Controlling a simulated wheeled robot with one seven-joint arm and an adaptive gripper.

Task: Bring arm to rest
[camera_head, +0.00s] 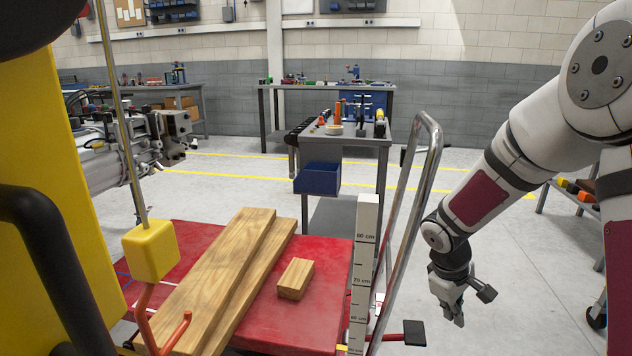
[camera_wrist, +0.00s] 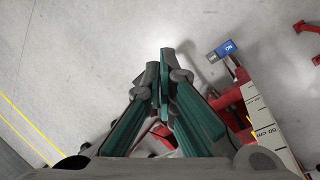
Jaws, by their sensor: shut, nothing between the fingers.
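My gripper (camera_head: 455,312) hangs at the right of the head view at the end of my white arm, pointing down. It is clear of the red cart and to the right of its metal handle. In the wrist view my gripper (camera_wrist: 164,60) shows its two fingers together, with nothing between them. Below the fingertips is bare grey floor. My arm is bent, with its forearm sloping down to the left.
A red platform (camera_head: 325,285) carries wooden planks (camera_head: 215,275) and a small wood block (camera_head: 295,279). A measuring post (camera_head: 364,260) and metal handle (camera_head: 408,230) stand left of my gripper. A workbench (camera_head: 370,143) stands behind. Floor right of my gripper is clear.

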